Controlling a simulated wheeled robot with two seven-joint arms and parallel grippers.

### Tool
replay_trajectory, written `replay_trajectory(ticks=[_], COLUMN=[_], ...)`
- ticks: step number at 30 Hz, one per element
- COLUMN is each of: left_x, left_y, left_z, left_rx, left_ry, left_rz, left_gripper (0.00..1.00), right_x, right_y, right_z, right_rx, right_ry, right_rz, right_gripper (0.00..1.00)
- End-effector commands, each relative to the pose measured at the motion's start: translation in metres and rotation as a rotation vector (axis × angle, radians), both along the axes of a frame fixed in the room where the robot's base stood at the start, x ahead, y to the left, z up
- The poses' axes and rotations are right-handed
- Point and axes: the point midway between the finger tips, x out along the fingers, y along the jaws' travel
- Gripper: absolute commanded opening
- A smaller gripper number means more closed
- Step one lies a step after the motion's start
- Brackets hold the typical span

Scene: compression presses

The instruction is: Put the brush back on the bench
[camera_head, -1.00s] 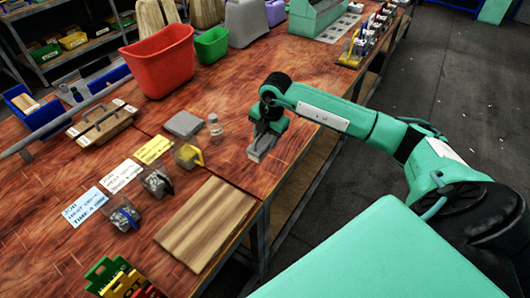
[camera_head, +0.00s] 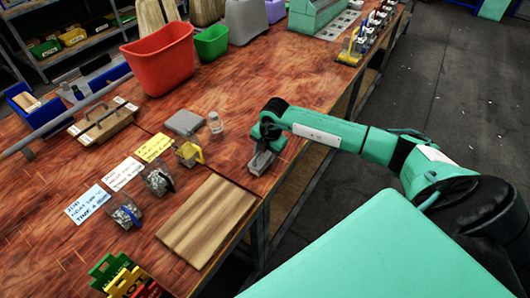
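My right gripper (camera_head: 261,163) comes in from the right and points down at the bench (camera_head: 235,100), near its front edge, right of a small clear bottle. A small grey shape shows at its fingertips, at or just above the wood. I cannot tell whether that is only the fingers or also something held, nor how wide the fingers are apart. I cannot make out a brush for certain anywhere. My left gripper is out of view.
A clear bottle (camera_head: 215,123) and grey slab (camera_head: 184,122) stand left of the gripper. A wooden board (camera_head: 207,222), several small clear bins and paper labels lie nearer. A red bin (camera_head: 163,60) stands farther back. The wood behind the gripper is clear.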

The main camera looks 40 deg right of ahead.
Motion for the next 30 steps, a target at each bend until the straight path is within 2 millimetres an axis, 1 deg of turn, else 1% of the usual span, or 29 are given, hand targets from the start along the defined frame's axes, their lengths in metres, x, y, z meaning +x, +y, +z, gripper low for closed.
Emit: replay_trajectory(ticks=[1, 2, 3, 10, 12, 14, 17, 24, 27, 30], left_x=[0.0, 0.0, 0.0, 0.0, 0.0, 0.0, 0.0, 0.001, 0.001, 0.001], left_y=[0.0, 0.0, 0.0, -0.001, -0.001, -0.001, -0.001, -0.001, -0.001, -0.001], left_z=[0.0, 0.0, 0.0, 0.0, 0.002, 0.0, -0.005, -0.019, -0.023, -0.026], left_rx=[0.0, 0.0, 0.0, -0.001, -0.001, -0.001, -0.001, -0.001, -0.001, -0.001], left_ry=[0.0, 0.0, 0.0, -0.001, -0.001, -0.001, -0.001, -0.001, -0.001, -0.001], left_rz=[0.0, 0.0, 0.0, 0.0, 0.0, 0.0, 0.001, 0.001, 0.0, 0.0], left_gripper=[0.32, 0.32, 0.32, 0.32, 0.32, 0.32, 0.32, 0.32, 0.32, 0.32], right_x=[0.0, 0.0, 0.0, 0.0, 0.0, 0.0, -0.002, -0.01, -0.013, -0.016], right_y=[0.0, 0.0, 0.0, 0.0, 0.0, 0.0, -0.002, -0.005, -0.006, -0.007], right_z=[0.0, 0.0, 0.0, 0.0, 0.003, 0.006, 0.019, 0.07, 0.089, 0.104], right_rx=[0.0, 0.0, 0.0, 0.0, 0.0, 0.0, -0.001, -0.001, -0.001, -0.001], right_ry=[0.0, 0.0, 0.0, 0.0, 0.0, -0.002, -0.003, -0.005, -0.004, -0.003], right_rz=[0.0, 0.0, 0.0, 0.0, 0.0, 0.0, 0.002, 0.002, 0.001, 0.001], right_gripper=[0.6, 0.66, 0.69, 0.69, 0.69, 0.69, 0.69, 0.69, 0.69, 0.69])
